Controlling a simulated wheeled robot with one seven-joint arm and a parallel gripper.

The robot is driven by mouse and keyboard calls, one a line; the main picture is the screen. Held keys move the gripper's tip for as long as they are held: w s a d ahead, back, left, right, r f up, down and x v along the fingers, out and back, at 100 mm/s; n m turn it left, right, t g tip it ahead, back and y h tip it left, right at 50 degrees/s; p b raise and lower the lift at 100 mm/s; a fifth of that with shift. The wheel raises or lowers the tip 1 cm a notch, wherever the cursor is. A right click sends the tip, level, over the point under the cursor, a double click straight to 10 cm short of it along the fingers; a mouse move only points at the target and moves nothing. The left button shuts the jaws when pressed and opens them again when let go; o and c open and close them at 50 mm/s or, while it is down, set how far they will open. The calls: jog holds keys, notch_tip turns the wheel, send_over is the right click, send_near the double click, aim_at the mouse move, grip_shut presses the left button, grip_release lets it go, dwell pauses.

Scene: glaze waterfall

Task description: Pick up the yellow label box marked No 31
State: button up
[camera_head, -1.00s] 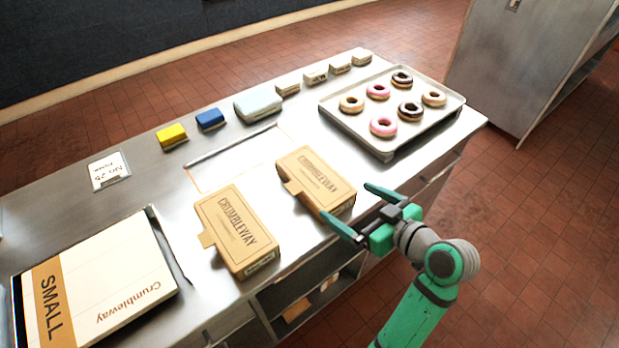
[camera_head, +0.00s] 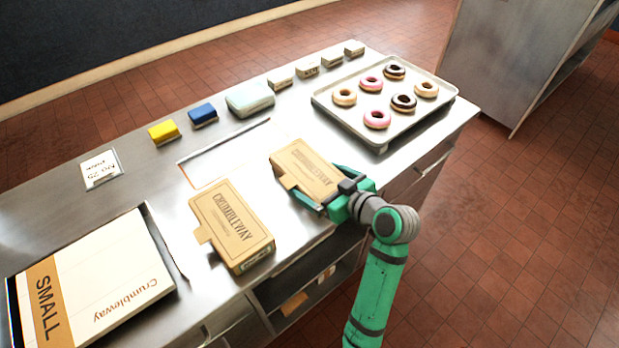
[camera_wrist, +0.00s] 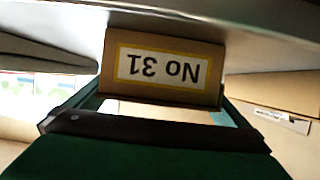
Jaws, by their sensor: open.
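The box marked No 31 is a cardboard box with a yellow-bordered label on its near end; it shows upside down in the wrist view (camera_wrist: 160,68). In the head view it is the right-hand Crumbleway box (camera_head: 300,166), lying flat near the counter's front edge. My gripper (camera_head: 318,182) is open, with its fingers on either side of the box's near end. In the wrist view the label end sits between the fingers. Whether the fingers touch the box I cannot tell.
A second Crumbleway box (camera_head: 232,225) lies close on the left. A donut tray (camera_head: 385,139) stands to the right. A large box marked SMALL (camera_head: 95,285) is at the left. Yellow (camera_head: 163,131) and blue (camera_head: 202,114) blocks and several small boxes line the back of the counter.

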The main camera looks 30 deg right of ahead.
jog(key=shift+w, duration=0.1)
jog(key=shift+c, duration=0.3)
jog(key=c, duration=0.7)
jog(key=shift+r, duration=0.1)
